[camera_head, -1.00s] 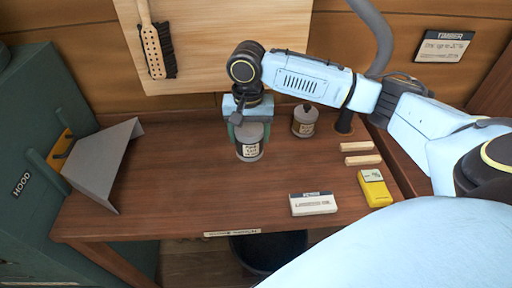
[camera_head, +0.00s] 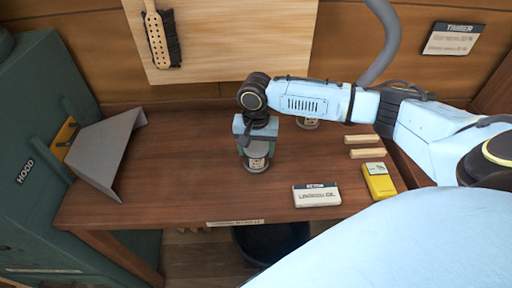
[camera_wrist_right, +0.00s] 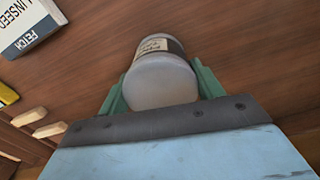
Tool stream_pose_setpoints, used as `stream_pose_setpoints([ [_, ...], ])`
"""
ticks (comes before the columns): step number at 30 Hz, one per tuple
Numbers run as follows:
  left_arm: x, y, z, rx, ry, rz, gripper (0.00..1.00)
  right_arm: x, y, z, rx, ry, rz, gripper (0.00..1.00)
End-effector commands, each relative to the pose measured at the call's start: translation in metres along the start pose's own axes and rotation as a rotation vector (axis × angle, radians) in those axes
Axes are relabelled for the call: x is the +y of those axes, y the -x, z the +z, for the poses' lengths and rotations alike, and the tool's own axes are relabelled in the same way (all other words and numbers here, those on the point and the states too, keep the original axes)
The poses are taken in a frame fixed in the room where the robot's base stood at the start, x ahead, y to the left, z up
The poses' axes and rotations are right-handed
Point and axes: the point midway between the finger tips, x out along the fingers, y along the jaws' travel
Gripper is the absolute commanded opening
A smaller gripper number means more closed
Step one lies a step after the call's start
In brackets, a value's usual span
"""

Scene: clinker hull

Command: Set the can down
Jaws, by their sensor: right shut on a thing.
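A grey can (camera_head: 257,162) with a pale label is at the middle of the wooden table (camera_head: 180,190). My right gripper (camera_head: 256,146) comes down over it from above, its green fingers shut on the can's sides. In the right wrist view the can (camera_wrist_right: 160,78) sits between the two green fingers (camera_wrist_right: 162,92), its label facing away from me. The can looks upright and close to the tabletop; I cannot tell whether its base touches the wood. My left gripper is not in view.
A second can (camera_head: 307,123) stands behind my right arm, mostly hidden. A white labelled box (camera_head: 317,195), a yellow device (camera_head: 379,181) and two wooden blocks (camera_head: 364,146) lie to the right. A grey hood (camera_head: 105,150) stands at the left. The table between hood and can is clear.

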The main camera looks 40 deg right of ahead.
Motion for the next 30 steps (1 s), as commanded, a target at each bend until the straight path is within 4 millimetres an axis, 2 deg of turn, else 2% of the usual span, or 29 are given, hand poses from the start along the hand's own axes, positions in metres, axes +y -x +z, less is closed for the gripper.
stream_pose_setpoints([
  [4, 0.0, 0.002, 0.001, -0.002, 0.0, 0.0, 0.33, -0.001, -0.001, 0.0, 0.0, 0.0, -0.002, 0.29],
  [5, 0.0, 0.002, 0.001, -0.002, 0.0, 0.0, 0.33, 0.0, -0.002, 0.0, 0.0, 0.0, 0.0, 0.68],
  [9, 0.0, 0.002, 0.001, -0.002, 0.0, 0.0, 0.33, 0.0, -0.002, 0.0, 0.0, 0.0, 0.0, 0.87],
  [20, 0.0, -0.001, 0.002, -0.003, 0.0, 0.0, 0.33, 0.0, 0.002, -0.001, 0.002, 0.0, -0.001, 0.88],
  [23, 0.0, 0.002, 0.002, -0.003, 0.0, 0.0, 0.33, 0.0, 0.015, -0.001, 0.002, 0.0, -0.002, 0.88],
  [30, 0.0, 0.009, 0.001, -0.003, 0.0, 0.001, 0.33, -0.001, 0.067, -0.001, 0.002, 0.0, -0.005, 0.88],
])
